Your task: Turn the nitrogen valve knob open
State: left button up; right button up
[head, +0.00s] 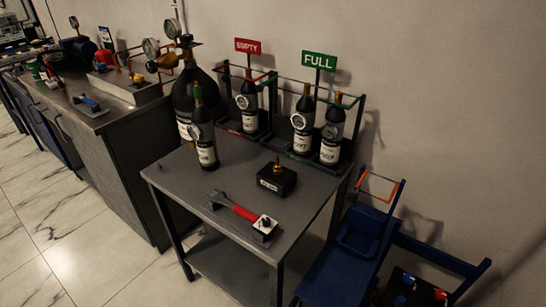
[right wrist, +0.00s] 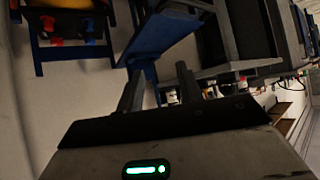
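A large dark cylinder (head: 183,98) with a white label stands behind the grey table. A brass regulator (head: 166,60) and two round gauges, one at the left (head: 151,47) and one higher (head: 172,29), sit at its top. My right gripper (right wrist: 158,70) is open and empty in the right wrist view, well away from the cylinder. Neither gripper shows in the head view.
The grey table (head: 235,185) holds a dark bottle (head: 203,140), a black box with a brass fitting (head: 277,179) and a red-handled tool (head: 240,210). Bottle racks stand under EMPTY (head: 247,46) and FULL (head: 319,60) signs. A blue cart (head: 352,245) stands right; a bench (head: 120,120) left.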

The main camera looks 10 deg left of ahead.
aim_at(187, 39)
jog(key=z, duration=1)
jog(key=k, duration=0.55)
jog(key=u, duration=1.65)
